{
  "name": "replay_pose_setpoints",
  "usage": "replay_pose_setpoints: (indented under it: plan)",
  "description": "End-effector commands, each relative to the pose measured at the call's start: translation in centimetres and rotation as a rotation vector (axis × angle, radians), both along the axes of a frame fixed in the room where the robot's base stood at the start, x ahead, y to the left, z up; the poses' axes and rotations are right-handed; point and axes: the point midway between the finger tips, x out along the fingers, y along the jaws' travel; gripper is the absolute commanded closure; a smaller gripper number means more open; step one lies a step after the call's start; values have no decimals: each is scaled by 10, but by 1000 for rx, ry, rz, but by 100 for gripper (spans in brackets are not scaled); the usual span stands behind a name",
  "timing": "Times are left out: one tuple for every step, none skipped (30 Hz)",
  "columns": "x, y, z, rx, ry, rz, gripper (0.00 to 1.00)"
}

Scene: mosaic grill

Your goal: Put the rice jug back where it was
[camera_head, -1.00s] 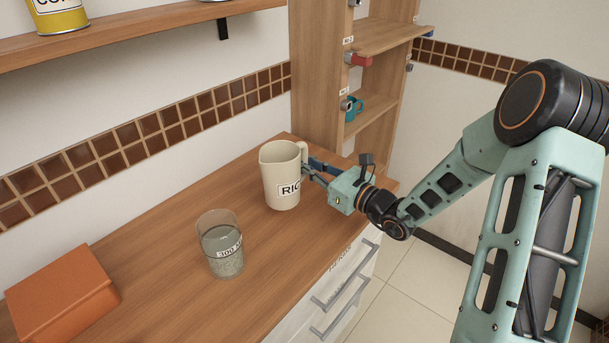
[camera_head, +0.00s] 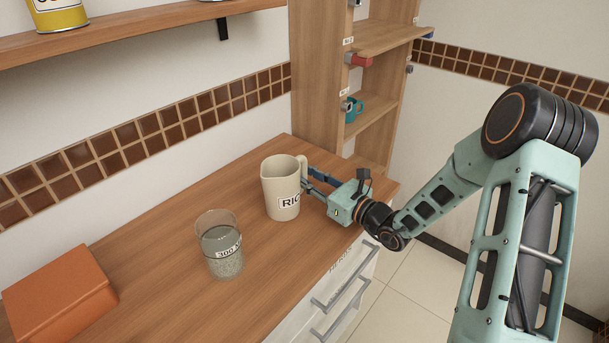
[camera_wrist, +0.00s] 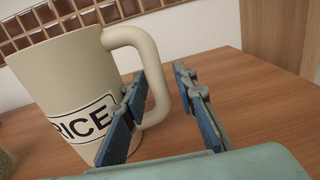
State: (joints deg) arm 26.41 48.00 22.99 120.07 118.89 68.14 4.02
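The cream rice jug (camera_head: 280,185), labelled RICE, stands upright on the wooden counter (camera_head: 185,235), near its right end. Its handle faces my gripper (camera_head: 313,178). In the wrist view the jug (camera_wrist: 60,75) fills the left side, its base partly hidden by a finger. My gripper (camera_wrist: 160,88) is open around the handle, with one blue-padded finger on the jug side and the other outside it. A gap shows between the outer finger and the handle. I cannot tell whether the inner finger touches the jug.
A clear measuring glass (camera_head: 218,232) with grey contents stands left of the jug. An orange box (camera_head: 60,295) sits at the counter's left. A wooden shelf unit (camera_head: 320,75) with a teal mug (camera_head: 353,110) rises behind. Drawers (camera_head: 350,285) lie below the counter's front edge.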

Motion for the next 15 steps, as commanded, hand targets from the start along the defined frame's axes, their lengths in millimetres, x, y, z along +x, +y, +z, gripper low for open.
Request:
replay_pose_setpoints:
  plan:
    - [0,0,0,0,0,1,70]
    - [0,0,0,0,0,1,70]
    - [0,0,0,0,0,1,70]
    - [0,0,0,0,0,1,70]
    - [0,0,0,0,0,1,70]
    - [0,0,0,0,0,1,70]
    - [0,0,1,0,0,1,70]
    - [0,0,1,0,0,1,70]
    - [0,0,2,1,-1,1,70]
    - [0,0,4,0,-1,1,70]
    - [0,0,6,0,-1,1,70]
    - [-3,-4,4,-1,1,-1,70]
    - [-6,-8,4,0,0,-2,70]
    - [-9,-12,4,0,0,-4,70]
    - [-14,-17,3,-1,1,-3,70]
